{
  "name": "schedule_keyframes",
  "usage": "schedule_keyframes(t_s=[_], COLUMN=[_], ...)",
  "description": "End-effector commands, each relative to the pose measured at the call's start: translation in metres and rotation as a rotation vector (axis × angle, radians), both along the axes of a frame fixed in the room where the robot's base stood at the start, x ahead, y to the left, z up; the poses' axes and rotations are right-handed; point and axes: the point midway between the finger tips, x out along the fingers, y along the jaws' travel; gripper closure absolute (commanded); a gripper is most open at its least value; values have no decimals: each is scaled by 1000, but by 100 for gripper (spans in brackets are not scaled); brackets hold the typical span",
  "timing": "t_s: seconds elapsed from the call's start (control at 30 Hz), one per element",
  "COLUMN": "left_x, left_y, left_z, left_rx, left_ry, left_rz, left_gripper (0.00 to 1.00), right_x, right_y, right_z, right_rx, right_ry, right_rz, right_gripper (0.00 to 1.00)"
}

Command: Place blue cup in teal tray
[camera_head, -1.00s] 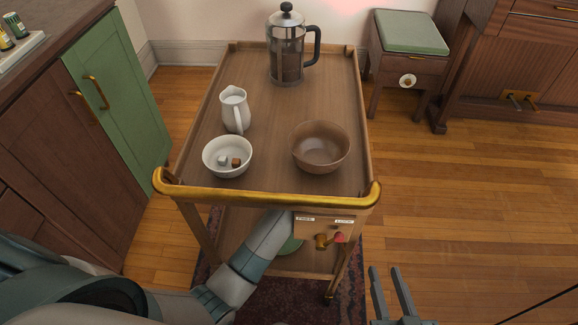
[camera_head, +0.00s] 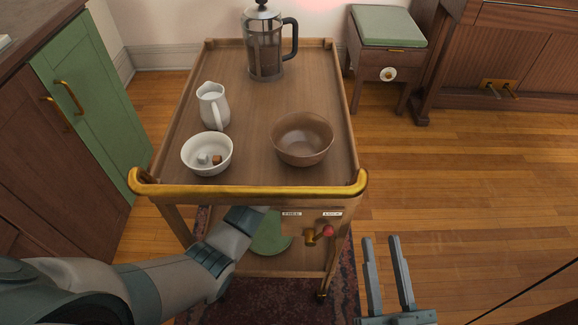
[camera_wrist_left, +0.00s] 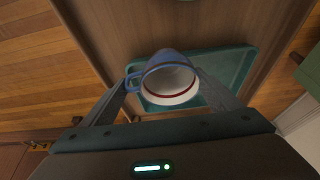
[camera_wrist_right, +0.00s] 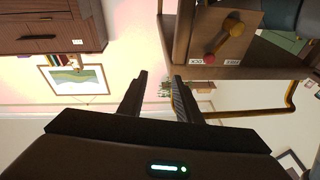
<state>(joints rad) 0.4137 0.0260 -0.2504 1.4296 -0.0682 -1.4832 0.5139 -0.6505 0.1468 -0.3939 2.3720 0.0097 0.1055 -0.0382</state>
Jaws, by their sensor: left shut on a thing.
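The blue cup (camera_wrist_left: 165,62) shows in the left wrist view, its pale inside with a dark red ring facing the camera. My left gripper (camera_wrist_left: 163,84) is shut on it, one finger on each side. The teal tray (camera_wrist_left: 232,68) lies beyond the cup in that view, on a wooden surface; whether the cup touches it I cannot tell. In the head view my left arm reaches under the cart's top, and its gripper and the cup are hidden. My right gripper (camera_head: 380,240) is open and empty, right of the cart; its fingers also show in the right wrist view (camera_wrist_right: 160,78).
The cart's top (camera_head: 240,105) holds a French press (camera_head: 265,45), a white jug (camera_head: 213,105), a white bowl (camera_head: 207,154) and a brown bowl (camera_head: 302,139). A gold handle (camera_head: 250,191) runs along its front. A green round thing (camera_head: 271,240) shows below. Floor at right is clear.

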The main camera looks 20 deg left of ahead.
Motion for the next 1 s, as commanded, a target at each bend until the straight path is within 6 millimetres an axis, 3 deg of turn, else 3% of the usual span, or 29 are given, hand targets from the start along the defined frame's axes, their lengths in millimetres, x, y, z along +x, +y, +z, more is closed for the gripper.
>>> schedule_keyframes(t_s=[0.33,0.5,1.0], left_x=[48,68,71], left_y=[14,19,20], left_z=[-1,-1,-7], left_rx=[2,1,0], left_ry=[-1,-2,0], left_rz=[-1,-1,-1], left_gripper=[43,43,43], right_x=[-31,-26,-26], right_y=[-1,-10,-14], right_z=[47,64,69], right_rx=[109,129,138], right_ry=[-283,-375,-411], right_rz=[-6,-23,-30], right_gripper=[69,69,69])
